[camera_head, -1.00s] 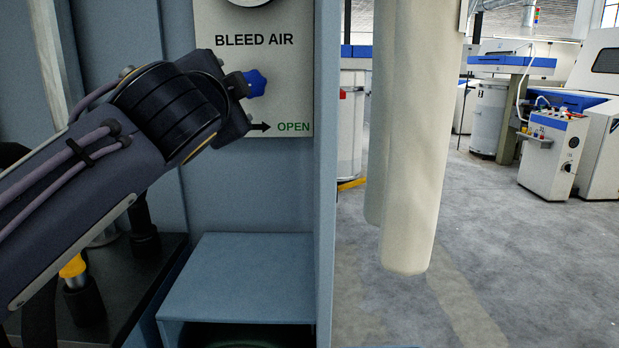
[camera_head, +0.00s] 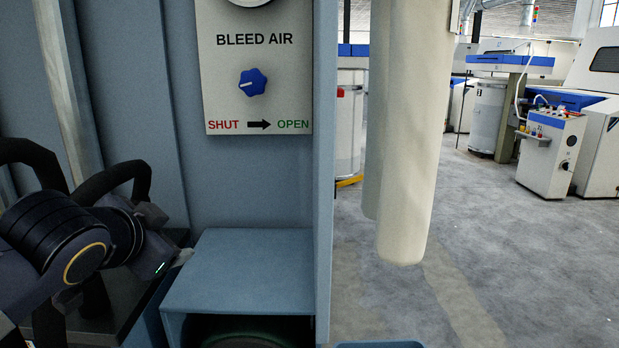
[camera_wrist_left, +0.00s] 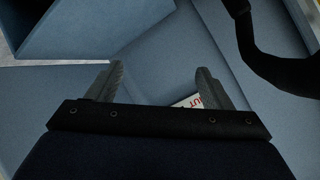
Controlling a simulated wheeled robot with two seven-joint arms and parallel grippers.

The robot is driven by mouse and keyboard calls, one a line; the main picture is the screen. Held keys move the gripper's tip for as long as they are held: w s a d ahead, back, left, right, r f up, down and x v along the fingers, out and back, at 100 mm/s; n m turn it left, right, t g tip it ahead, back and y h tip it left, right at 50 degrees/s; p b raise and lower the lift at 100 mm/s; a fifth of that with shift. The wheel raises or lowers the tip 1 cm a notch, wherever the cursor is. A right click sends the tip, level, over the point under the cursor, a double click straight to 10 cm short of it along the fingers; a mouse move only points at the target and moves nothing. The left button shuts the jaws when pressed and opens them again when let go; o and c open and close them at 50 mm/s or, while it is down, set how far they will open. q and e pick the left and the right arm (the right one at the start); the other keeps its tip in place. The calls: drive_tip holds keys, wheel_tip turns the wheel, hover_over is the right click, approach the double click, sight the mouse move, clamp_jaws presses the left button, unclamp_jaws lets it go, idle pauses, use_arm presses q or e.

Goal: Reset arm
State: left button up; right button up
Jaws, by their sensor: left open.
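My left gripper (camera_head: 184,257) is low in the head view, beside the left edge of a blue box-like ledge (camera_head: 240,272). In the left wrist view its two fingers (camera_wrist_left: 160,72) stand apart with nothing between their tips. The blue star-shaped knob (camera_head: 252,82) sits on the white BLEED AIR panel (camera_head: 290,85), above and to the right of the gripper and clear of it. Red SHUT and green OPEN labels, with a black arrow between them, show below the knob. Part of the panel (camera_wrist_left: 186,102) shows behind the fingers in the wrist view. My right gripper is not in view.
Thick black hoses (camera_head: 110,178) curve close around my left arm. A blue upright edge (camera_head: 324,170) bounds the cabinet on the right. Long cream tubes (camera_head: 405,150) hang beyond it. The grey floor (camera_head: 510,240) at right is open, with machines (camera_head: 553,150) behind.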

use_arm(q)
drive_tip(key=s+d+f+n+g+h, duration=0.2)
drive_tip(key=s+f+n+g+h, duration=0.55)
drive_tip(key=s+f, duration=1.65)
wheel_tip(320, 180, up, 17)
drive_tip(key=w+n+t+y+p, duration=0.1)
drive_tip(key=w+n+y+p, duration=0.1)
drive_tip(key=p, duration=1.6)
drive_tip(key=shift+w+y, duration=0.2)
drive_tip(key=shift+y, duration=0.55)
drive_tip(key=shift+a+f, duration=0.1)
